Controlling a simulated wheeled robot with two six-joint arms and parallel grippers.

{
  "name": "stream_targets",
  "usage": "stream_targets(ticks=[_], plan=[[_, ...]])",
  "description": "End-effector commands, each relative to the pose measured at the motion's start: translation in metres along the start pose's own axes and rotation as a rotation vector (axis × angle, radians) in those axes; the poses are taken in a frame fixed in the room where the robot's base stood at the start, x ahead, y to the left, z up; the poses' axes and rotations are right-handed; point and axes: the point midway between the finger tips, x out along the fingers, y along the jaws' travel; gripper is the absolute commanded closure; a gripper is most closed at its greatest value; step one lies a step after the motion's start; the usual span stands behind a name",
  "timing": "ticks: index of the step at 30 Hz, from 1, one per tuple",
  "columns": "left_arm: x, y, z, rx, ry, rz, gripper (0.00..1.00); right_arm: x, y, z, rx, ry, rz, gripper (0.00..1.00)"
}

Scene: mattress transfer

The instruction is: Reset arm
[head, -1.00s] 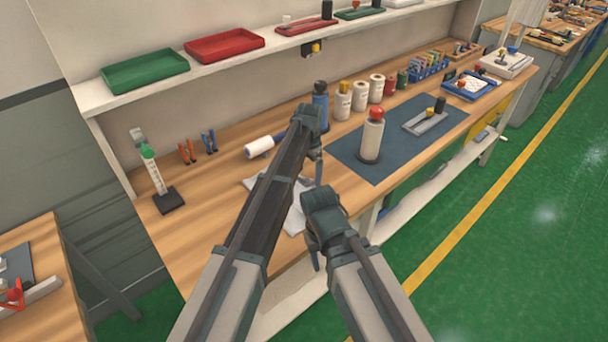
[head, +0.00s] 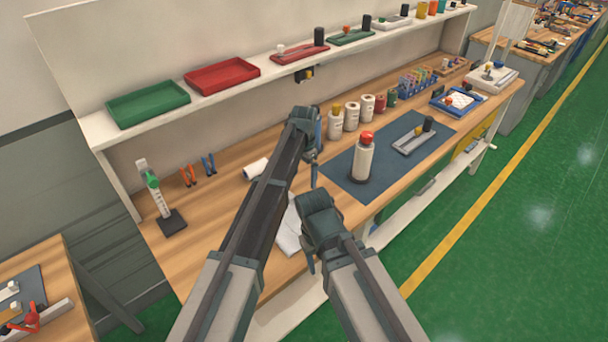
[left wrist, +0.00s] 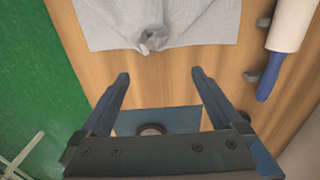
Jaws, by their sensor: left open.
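My left gripper (head: 314,172) is above the workbench (head: 210,235), pointing down. In the left wrist view its two fingers (left wrist: 160,76) are apart with nothing between them. A pale grey cloth (left wrist: 155,22) lies on the wood beyond the fingertips; in the head view the cloth (head: 288,235) is partly hidden behind my arms. My right gripper (head: 311,262) hangs near the bench's front edge, mostly hidden by its wrist, so its jaws cannot be judged.
A white bottle with a red cap (head: 363,158) stands on a blue mat (head: 343,182). A white roller (head: 256,169) lies on the bench; its blue handle shows in the left wrist view (left wrist: 271,77). Several containers (head: 351,116) stand behind. A shelf (head: 250,90) runs above.

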Motion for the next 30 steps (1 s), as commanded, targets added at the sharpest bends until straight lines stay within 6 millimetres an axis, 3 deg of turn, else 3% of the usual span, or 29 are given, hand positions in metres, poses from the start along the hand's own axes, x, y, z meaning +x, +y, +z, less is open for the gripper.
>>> stream_targets(ticks=[13, 16, 20, 24, 30], plan=[[0.002, 0.000, 0.000, 0.000, 0.000, 0.000, 0.00, 0.002, 0.000, 0.000, 0.000, 0.000, 0.000, 0.50], [0.002, 0.002, 0.011, -0.020, 0.001, -0.001, 0.00, 0.002, 0.000, 0.000, 0.000, 0.000, 0.000, 0.50], [0.002, 0.009, 0.070, -0.145, 0.010, -0.007, 0.00, 0.002, 0.000, 0.000, 0.000, 0.000, 0.000, 0.50], [0.001, 0.026, 0.158, -0.365, 0.025, -0.015, 0.00, 0.002, 0.000, 0.000, 0.000, 0.000, 0.000, 0.50], [0.001, 0.044, 0.231, -0.586, 0.043, -0.023, 0.00, 0.002, 0.000, 0.000, 0.000, 0.000, 0.000, 0.50]])
